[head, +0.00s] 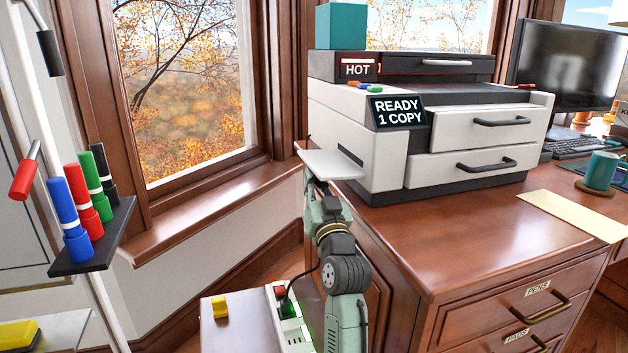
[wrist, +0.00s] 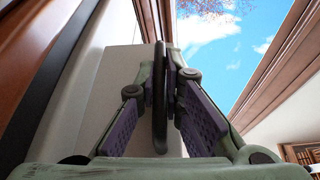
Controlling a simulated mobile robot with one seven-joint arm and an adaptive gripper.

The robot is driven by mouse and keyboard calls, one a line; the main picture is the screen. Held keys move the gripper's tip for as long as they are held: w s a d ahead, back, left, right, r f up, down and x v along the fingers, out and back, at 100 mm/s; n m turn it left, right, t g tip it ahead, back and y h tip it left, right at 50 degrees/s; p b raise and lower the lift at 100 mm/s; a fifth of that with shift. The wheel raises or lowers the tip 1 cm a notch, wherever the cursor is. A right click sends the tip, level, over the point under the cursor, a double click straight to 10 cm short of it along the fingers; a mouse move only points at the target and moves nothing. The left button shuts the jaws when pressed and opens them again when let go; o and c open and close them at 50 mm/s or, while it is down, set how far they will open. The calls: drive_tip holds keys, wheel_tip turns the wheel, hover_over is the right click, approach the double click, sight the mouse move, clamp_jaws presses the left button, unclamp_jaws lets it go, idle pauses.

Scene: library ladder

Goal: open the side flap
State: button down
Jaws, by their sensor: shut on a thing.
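The printer (head: 365,135) stands on the desk, white and dark grey. Its side flap (head: 333,164) is a pale panel sticking out from the printer's left side, close to level, with a dark slot above it. My gripper (head: 314,182) is at the flap's outer left end, partly hidden beneath it. In the wrist view my gripper (wrist: 165,75) is shut on a dark bar handle (wrist: 160,115), with the pale flap (wrist: 115,85) behind it. The handle is hidden in the head view.
The printer's display (head: 398,111) reads "READY 1 COPY". A teal box (head: 341,26) sits on top. The window sill (head: 215,210) is at left, with a rack of coloured markers (head: 92,240) farther left. A power strip (head: 289,318) and yellow block (head: 219,306) are below.

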drive_tip(key=shift+f, duration=0.15)
drive_tip(key=c, duration=1.7)
unclamp_jaws()
wheel_tip(320, 180, up, 10)
drive_tip(key=shift+r, duration=0.1)
drive_tip(key=shift+s+d, duration=0.1)
